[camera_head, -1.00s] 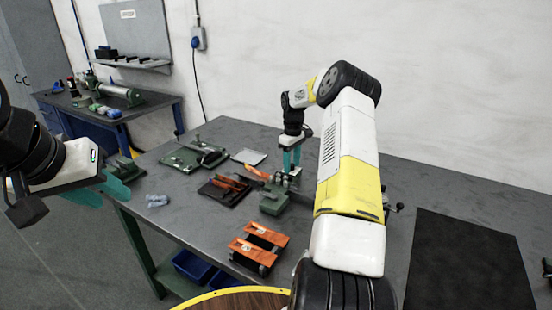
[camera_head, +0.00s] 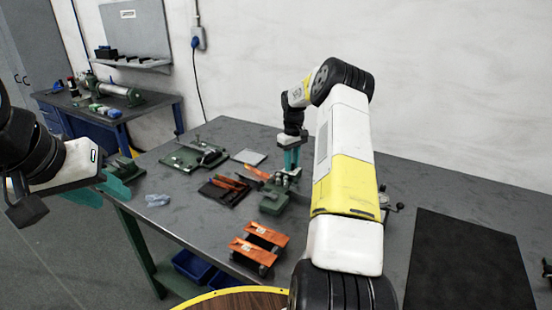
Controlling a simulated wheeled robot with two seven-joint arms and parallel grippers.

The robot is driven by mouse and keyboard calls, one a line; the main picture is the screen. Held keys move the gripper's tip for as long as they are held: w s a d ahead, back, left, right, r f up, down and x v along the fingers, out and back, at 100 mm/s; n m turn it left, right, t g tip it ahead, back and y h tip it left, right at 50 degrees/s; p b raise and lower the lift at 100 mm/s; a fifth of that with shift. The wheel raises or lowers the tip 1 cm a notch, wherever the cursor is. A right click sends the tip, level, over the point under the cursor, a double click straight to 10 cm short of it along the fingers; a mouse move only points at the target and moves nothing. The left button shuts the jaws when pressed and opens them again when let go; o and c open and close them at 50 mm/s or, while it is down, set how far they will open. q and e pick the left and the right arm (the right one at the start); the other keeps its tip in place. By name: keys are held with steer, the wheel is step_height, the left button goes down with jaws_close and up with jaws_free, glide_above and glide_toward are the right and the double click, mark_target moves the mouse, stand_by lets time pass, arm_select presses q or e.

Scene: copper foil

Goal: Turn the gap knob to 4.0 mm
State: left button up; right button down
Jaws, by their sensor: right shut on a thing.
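The green machine (camera_head: 273,202) stands near the middle of the grey bench, partly behind my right arm. My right gripper (camera_head: 290,168) points down with its teal fingers onto the top of this machine. It is shut on a small part there, which I take to be the gap knob; the fingers hide it, and no scale can be read. An orange copper strip (camera_head: 257,172) lies at the machine's far left side. My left gripper (camera_head: 108,193) is open and empty, off the bench's left edge.
A black tray with orange strips (camera_head: 218,196) lies left of the machine. Orange blocks (camera_head: 262,234) stand in front. A green fixture (camera_head: 185,158) and a pale plate (camera_head: 249,157) are behind. A black mat (camera_head: 470,262) lies right. Crumpled blue material (camera_head: 157,200) sits near the left edge.

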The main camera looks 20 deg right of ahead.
steer(key=m, duration=1.1)
steer(key=shift+a+m, duration=0.1)
steer(key=shift+m, duration=1.8)
steer(key=c, duration=1.2)
jaws_free()
step_height(320, 180, up, 8)
steer(key=shift+w+f, duration=0.1)
steer(key=shift+f, duration=0.15)
steer(key=shift+r, duration=0.2)
